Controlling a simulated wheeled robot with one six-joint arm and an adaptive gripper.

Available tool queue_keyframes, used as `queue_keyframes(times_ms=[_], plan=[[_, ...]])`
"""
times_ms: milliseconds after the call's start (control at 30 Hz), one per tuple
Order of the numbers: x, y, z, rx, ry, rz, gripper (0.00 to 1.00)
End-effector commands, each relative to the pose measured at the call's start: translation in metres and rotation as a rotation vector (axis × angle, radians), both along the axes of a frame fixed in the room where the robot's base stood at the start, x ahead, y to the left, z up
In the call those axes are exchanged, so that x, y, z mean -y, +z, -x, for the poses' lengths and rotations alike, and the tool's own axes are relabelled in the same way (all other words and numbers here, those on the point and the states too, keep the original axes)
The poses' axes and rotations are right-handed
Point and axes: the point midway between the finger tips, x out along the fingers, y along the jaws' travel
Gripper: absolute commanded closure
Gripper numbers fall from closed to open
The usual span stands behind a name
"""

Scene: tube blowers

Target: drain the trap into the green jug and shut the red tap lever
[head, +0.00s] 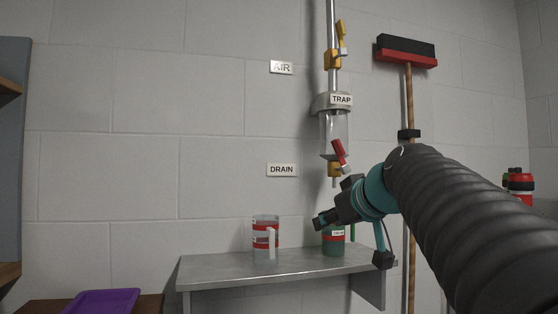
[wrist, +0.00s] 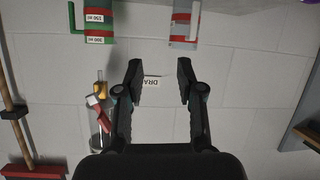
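The clear trap (head: 334,128) hangs on a pipe on the wall, above a brass tap with a red lever (head: 340,152). The lever slants; I cannot tell whether the tap is open. The green jug (head: 333,246) stands on the shelf below the tap, its top partly hidden by my gripper (head: 318,222). In the upside-down wrist view, the green jug (wrist: 99,22) is at upper left and the red lever (wrist: 97,112) is at left. My gripper (wrist: 160,72) is open and empty, its fingers apart before the wall. The liquid level in the trap is unclear.
A clear jug with red bands (head: 265,240) stands on the metal shelf (head: 215,268), left of the green jug. A yellow valve (head: 333,58) is above the trap. A broom (head: 409,90) hangs at right. A DRAIN sign (head: 282,170) is on the wall.

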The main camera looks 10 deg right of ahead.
Motion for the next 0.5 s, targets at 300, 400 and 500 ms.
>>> queue_keyframes(times_ms=[300, 400, 500], plan=[[0.084, 0.125, -0.029, 0.337, 0.001, 0.218, 0.62], [0.096, 0.145, -0.029, 0.391, 0.001, 0.265, 0.62], [0.101, 0.155, -0.029, 0.419, 0.000, 0.290, 0.62]])
